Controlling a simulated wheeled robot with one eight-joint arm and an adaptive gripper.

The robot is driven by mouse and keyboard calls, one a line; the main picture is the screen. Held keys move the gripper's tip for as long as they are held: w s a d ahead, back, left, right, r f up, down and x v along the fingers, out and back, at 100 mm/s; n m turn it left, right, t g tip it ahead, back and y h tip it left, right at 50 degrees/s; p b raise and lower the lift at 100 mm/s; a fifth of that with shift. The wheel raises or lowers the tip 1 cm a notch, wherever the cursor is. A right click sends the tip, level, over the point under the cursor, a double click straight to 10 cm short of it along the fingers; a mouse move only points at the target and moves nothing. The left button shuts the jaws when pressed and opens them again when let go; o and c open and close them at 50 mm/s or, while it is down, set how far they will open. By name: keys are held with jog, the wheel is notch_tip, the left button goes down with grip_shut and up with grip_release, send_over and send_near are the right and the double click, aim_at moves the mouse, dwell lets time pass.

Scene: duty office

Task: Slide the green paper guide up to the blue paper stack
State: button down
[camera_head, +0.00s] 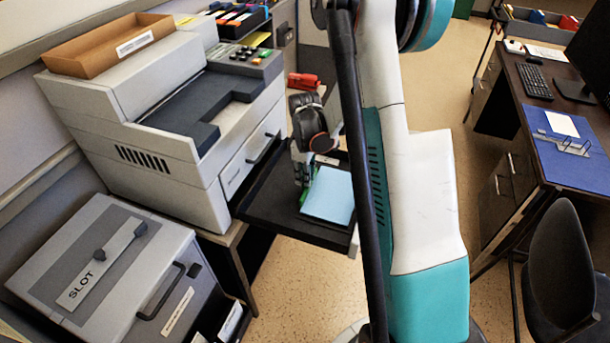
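The blue paper stack (329,196) lies in the black pulled-out tray (262,205) of the printer, toward the tray's right side. The green paper guide (306,188) shows as a thin strip along the left edge of the stack; I cannot tell whether it touches the paper. My gripper (302,178) is down at the guide, above the tray. Its fingers are small and partly hidden, so I cannot tell whether they are open or shut on the guide.
The large grey printer (165,130) stands left of the tray, with a brown box (108,45) on top. A grey slot box (95,265) stands at lower left. A red stapler-like object (303,81) lies behind my gripper. A desk (540,120) and chair (560,270) stand at right.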

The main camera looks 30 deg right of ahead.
jog(key=shift+s+d, duration=0.6)
jog(key=shift+s, duration=0.1)
jog(key=c, duration=1.5)
grip_release()
jog(key=shift+r, duration=0.15)
notch_tip(320, 180, up, 12)
jog(key=shift+f, duration=0.15)
